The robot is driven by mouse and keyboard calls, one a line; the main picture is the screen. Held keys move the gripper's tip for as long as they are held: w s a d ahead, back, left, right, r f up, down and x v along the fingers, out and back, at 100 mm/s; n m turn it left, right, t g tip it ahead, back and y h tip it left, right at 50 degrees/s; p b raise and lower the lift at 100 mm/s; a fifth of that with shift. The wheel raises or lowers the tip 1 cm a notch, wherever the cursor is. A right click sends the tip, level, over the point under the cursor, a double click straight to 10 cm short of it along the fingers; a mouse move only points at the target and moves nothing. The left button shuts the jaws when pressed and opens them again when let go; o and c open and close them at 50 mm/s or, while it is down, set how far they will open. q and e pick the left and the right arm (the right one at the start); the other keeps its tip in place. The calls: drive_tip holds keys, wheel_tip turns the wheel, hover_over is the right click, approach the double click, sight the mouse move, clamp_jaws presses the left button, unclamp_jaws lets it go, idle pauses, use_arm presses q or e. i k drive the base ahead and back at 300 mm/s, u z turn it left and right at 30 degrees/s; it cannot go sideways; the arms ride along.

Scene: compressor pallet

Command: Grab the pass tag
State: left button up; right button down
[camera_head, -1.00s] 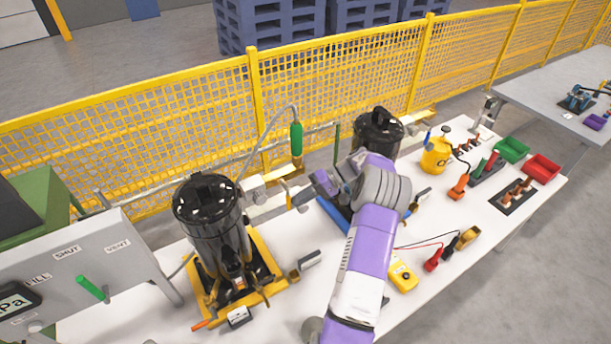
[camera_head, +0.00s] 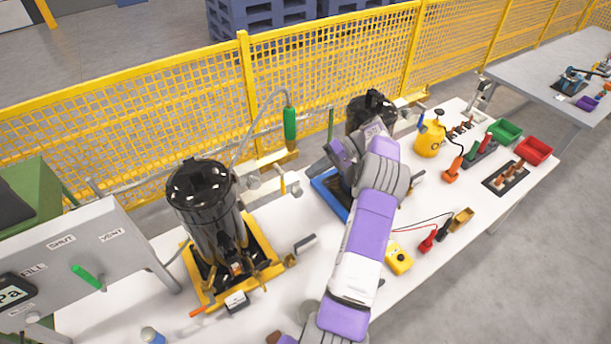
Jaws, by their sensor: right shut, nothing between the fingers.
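I cannot pick out a pass tag for certain in the head view. A small white card (camera_head: 237,300) sits at the front of the yellow tray (camera_head: 206,299) under the left black compressor (camera_head: 205,205); its print is too small to read. My right gripper (camera_head: 335,156) is shut and empty, above the blue tray (camera_head: 330,192) and just in front of the rear black compressor (camera_head: 368,107). My right arm hides part of that tray and compressor. My left gripper is not in view.
A green bin (camera_head: 504,132) and a red bin (camera_head: 534,150) stand at the right of the white table (camera_head: 440,285). A yellow meter (camera_head: 398,259) and a yellow canister (camera_head: 431,138) stand right of my arm. A yellow mesh fence (camera_head: 330,80) runs behind.

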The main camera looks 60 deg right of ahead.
sight(233, 300)
drive_tip(key=k, duration=1)
